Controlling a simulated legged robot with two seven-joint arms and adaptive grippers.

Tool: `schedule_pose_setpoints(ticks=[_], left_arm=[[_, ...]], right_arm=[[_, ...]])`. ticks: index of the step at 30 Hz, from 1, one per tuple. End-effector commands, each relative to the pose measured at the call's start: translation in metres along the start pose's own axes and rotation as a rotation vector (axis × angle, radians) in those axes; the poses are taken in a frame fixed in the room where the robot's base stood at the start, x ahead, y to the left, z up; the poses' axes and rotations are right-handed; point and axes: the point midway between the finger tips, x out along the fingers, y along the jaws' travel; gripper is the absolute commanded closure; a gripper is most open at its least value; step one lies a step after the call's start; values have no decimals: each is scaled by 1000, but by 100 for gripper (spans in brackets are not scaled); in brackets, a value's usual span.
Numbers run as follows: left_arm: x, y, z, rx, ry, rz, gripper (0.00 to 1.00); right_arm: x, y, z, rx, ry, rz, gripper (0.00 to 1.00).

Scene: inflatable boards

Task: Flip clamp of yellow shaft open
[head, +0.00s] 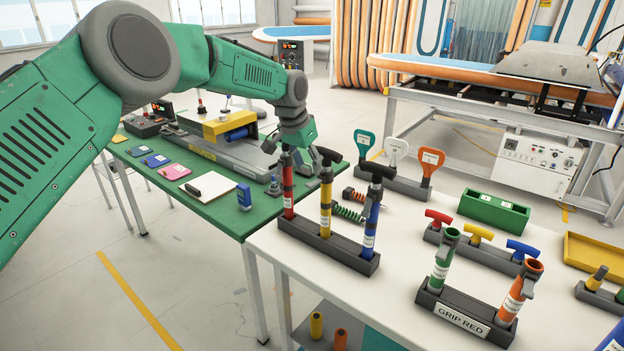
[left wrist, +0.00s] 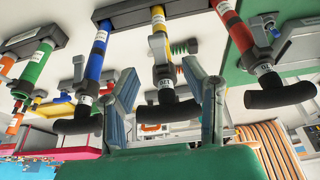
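The yellow shaft (head: 326,205) stands upright in a dark rack (head: 330,245) between the red shaft (head: 288,190) and the blue shaft (head: 371,215). It has a black T-handle (head: 329,155) on top and a small grey clamp (head: 312,185) on its side. The clamp also shows in the left wrist view (left wrist: 158,47); I cannot tell whether it is open or shut. My left gripper (head: 300,140) is above the rack, near the red shaft's top. In the left wrist view its fingers (left wrist: 167,95) are apart and empty, with the yellow shaft's handle between them in the picture. My right gripper is out of view.
Red and blue shafts stand close on either side. Coil springs (head: 350,210) lie behind the rack. A green table (head: 215,215) adjoins at left.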

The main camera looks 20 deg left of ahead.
Motion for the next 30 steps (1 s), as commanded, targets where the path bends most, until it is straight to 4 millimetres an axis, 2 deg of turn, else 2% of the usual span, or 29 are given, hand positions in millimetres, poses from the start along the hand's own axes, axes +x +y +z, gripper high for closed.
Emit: schedule_pose_setpoints(ticks=[3, 7, 23, 26, 29, 30], left_arm=[[-22, -1, 0, 0, 0, 0, 60], [-36, -1, -1, 0, -1, 0, 60], [-42, -1, 0, 0, -3, 1, 60], [-33, 2, 4, 1, -7, 4, 60], [-3, 12, 20, 3, -20, 14, 60], [15, 18, 30, 3, -26, 21, 60]], right_arm=[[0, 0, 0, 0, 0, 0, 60], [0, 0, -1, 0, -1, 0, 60], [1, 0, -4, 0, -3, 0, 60], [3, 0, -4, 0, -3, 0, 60], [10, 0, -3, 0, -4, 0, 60], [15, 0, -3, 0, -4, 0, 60]])
